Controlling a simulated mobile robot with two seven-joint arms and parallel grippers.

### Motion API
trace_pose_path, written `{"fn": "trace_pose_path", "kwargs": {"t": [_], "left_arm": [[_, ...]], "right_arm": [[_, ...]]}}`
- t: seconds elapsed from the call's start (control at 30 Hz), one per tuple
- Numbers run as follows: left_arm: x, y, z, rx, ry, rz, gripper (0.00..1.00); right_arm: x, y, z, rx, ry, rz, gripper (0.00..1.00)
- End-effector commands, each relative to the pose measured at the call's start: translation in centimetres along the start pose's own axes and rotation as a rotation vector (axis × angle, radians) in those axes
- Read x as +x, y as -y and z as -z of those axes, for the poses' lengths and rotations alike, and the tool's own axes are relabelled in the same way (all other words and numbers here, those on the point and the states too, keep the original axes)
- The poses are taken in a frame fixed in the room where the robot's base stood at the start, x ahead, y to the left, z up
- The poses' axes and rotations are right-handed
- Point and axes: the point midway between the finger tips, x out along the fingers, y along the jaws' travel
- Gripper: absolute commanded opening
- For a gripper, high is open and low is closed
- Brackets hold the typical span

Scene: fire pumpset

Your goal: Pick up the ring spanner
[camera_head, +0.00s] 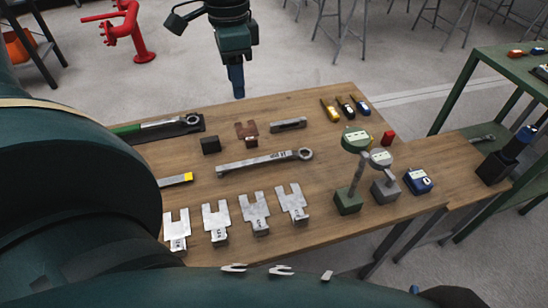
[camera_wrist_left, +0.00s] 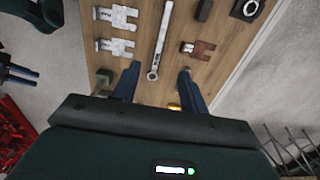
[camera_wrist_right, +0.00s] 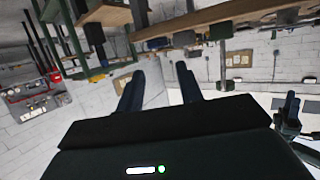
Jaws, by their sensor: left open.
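The ring spanner (camera_head: 265,160), long and grey, lies flat on the wooden table (camera_head: 330,215) with its ring end (camera_head: 305,154) to the right. My left gripper (camera_head: 238,96) hangs fingers down at the table's far edge, above and beyond the spanner. In the left wrist view the left gripper (camera_wrist_left: 159,69) is open and empty, with the spanner (camera_wrist_left: 161,38) below, its ring end in line with the gap between the fingers. My right gripper (camera_wrist_right: 160,70) is open and empty in the right wrist view, pointing at the room, and is not visible in the head view.
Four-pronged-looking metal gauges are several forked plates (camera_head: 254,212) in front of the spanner. Gauges on stands (camera_head: 349,200) stand right. A green-handled wrench (camera_head: 160,127) lies back left.

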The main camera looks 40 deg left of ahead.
Motion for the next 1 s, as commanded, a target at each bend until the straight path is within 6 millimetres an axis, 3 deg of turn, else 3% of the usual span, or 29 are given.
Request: {"fn": "trace_pose_path", "kwargs": {"t": [0.03, 0.2, 0.57, 0.8, 1.0], "left_arm": [[3.8, 0.0, 0.0, 0.000, 0.000, 0.000, 0.44], [8.8, 0.0, 0.0, 0.000, 0.000, 0.001, 0.44], [13.0, 0.0, -0.1, 0.000, 0.004, -0.001, 0.44], [17.5, 0.0, -0.1, 0.000, 0.005, -0.002, 0.44], [19.2, 0.0, -0.1, 0.000, 0.003, 0.001, 0.44]], "right_arm": [[0.9, 0.1, -2.6, -0.019, -0.032, 0.002, 0.36], [1.7, 0.5, -4.1, -0.079, -0.133, 0.003, 0.36], [1.9, 0.9, -4.3, -0.138, -0.243, 0.005, 0.36], [2.0, 1.6, -4.2, -0.179, -0.369, 0.019, 0.36], [1.9, 2.0, -3.9, -0.197, -0.427, 0.031, 0.36]]}}
